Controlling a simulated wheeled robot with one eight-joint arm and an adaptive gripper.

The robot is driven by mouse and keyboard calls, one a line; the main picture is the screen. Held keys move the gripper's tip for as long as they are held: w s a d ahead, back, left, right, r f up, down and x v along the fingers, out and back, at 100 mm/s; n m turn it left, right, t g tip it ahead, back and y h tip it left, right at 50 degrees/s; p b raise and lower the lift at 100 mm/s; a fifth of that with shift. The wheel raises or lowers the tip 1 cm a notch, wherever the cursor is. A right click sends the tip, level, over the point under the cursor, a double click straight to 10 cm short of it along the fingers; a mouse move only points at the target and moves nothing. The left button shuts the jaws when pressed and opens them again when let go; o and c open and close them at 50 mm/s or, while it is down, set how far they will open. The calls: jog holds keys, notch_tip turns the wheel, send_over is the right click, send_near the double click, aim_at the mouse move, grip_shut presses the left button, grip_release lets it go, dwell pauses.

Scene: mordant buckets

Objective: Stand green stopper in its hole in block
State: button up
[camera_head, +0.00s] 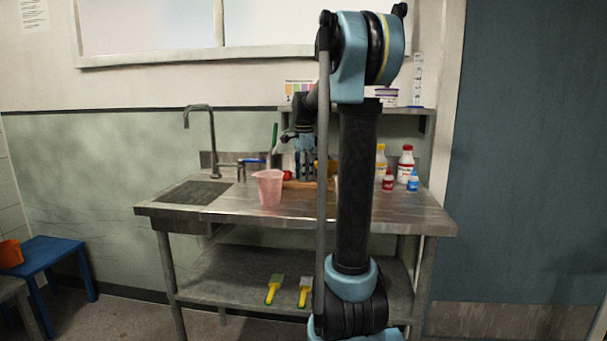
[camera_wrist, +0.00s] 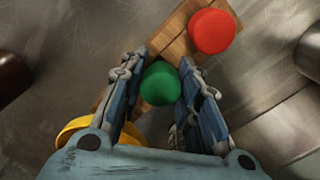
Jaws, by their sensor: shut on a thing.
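The green stopper (camera_wrist: 160,84) shows as a round top between the two fingers of my gripper (camera_wrist: 158,72) in the wrist view. My gripper is shut on it. The wooden block (camera_wrist: 172,43) lies beneath and beyond the fingers, running diagonally. A red stopper (camera_wrist: 211,31) stands at its far end. Whether the green stopper's lower end is in a hole or above the block is hidden. In the head view my gripper (camera_head: 304,172) points down over the block (camera_head: 298,185) on the metal table, partly behind my arm.
A yellow round thing (camera_wrist: 72,130) is partly hidden under my gripper. A pink jug (camera_head: 269,188) stands left of the block, with the sink (camera_head: 194,193) farther left. Several bottles, including a red-capped white one (camera_head: 405,163), stand at right. The table's front is clear.

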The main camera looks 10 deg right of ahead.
jog(key=shift+s+f, duration=0.3)
jog(key=shift+f, duration=0.05)
jog(key=shift+c, duration=1.2)
jog(key=o, duration=1.2)
jog(key=shift+w+f, duration=0.45)
jog(key=shift+w, duration=0.2)
jog(key=shift+s+r, duration=0.3)
jog(key=shift+r, duration=0.1)
notch_tip(320, 180, up, 12)
jog(key=shift+w+f, duration=0.1)
